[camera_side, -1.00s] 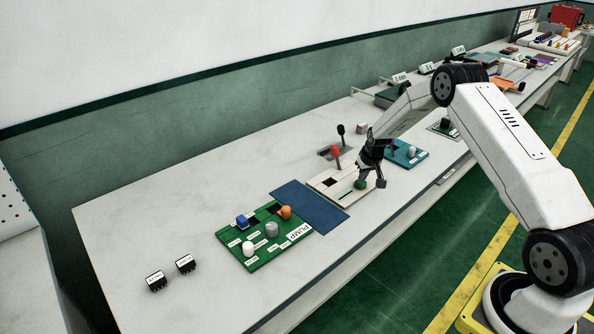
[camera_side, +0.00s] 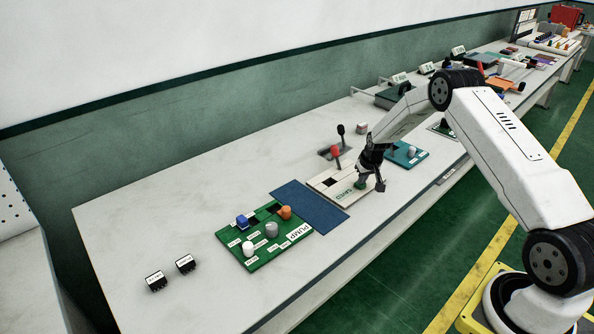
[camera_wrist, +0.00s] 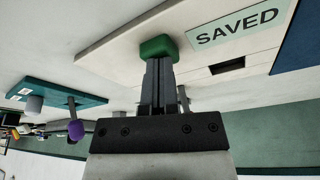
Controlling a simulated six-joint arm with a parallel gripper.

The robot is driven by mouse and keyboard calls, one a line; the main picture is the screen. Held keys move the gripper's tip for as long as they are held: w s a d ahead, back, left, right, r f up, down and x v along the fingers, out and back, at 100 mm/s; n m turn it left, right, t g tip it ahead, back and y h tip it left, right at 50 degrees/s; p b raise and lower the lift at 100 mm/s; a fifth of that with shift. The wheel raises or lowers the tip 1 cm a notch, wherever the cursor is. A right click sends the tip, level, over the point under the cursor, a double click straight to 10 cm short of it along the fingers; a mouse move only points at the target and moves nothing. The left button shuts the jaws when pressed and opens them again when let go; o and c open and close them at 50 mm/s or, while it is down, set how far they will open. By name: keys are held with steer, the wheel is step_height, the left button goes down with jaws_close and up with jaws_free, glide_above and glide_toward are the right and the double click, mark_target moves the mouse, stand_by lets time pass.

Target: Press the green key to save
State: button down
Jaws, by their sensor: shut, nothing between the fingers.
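The green key (camera_wrist: 158,46) sits on a cream panel (camera_wrist: 115,62); in the side view the key (camera_side: 360,184) is partly hidden by my gripper. My gripper (camera_wrist: 159,62) is shut and empty, with its fingertips at the key, seemingly touching it. In the side view my gripper (camera_side: 364,178) points down over the cream panel (camera_side: 322,183). A pale green label reading "SAVED" (camera_wrist: 238,25) shows on the panel beside the key. The label also shows in the side view (camera_side: 343,195).
Red (camera_side: 336,151) and black (camera_side: 341,130) levers stand behind the panel. A teal board (camera_side: 407,153) lies to the right. A blue mat (camera_side: 305,205) and a green PUMP board (camera_side: 262,252) lie to the left.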

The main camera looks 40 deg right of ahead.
stand_by(0.3)
steer(key=shift+r, duration=3)
steer(key=shift+r, duration=0.15)
steer(key=d+v, duration=0.1)
steer(key=v, duration=0.6)
steer(key=shift+a+r, duration=0.25)
steer(key=shift+a, duration=0.3)
steer(key=shift+s, duration=0.15)
steer(key=shift+a, duration=0.15)
